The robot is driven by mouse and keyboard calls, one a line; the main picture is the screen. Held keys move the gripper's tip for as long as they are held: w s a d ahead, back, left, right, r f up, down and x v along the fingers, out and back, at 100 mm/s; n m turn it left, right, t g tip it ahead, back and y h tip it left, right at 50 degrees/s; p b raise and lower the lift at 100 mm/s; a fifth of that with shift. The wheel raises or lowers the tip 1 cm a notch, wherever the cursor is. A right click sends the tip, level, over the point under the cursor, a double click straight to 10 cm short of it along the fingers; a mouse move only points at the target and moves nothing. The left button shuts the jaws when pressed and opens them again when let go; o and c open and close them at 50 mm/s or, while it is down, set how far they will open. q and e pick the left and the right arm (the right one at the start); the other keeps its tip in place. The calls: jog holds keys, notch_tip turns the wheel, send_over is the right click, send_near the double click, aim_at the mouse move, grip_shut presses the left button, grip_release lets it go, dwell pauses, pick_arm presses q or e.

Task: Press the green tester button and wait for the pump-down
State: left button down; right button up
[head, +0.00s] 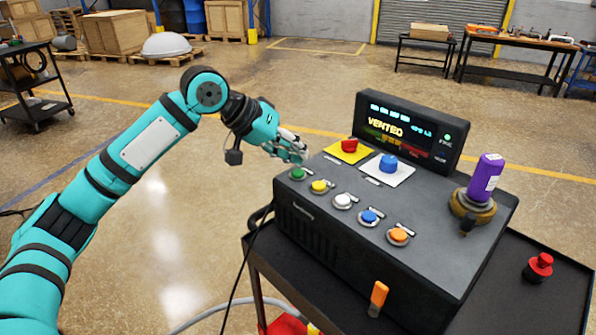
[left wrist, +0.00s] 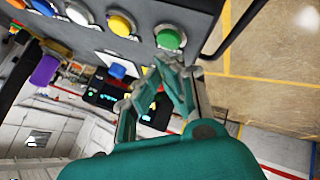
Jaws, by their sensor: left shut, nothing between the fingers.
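The green tester button (head: 297,174) is at the left end of a row of coloured buttons on the sloped front of the dark tester box (head: 330,222). My left gripper (head: 303,155) is shut and empty, just above and behind the green button in the head view. In the left wrist view the fingertips (left wrist: 160,68) are close to the green button (left wrist: 168,39); I cannot tell whether they touch it. The display (head: 408,132) at the back of the box is lit and reads "VENTED". My right gripper is not in view.
Yellow (head: 319,186), white, blue and orange buttons continue the row. A red knob (head: 349,145) and a blue knob (head: 388,162) sit behind it. A purple bottle-like part (head: 486,178) stands at the right on a brass base. A red stop button (head: 540,264) is on the dark cart top.

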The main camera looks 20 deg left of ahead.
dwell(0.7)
pick_arm(q)
jog(key=shift+f+p, duration=0.3)
jog(key=shift+f, duration=0.05)
jog(key=shift+f, duration=0.45)
dwell(0.7)
jog(key=shift+r+p, duration=0.85)
jog(key=shift+p, duration=0.45)
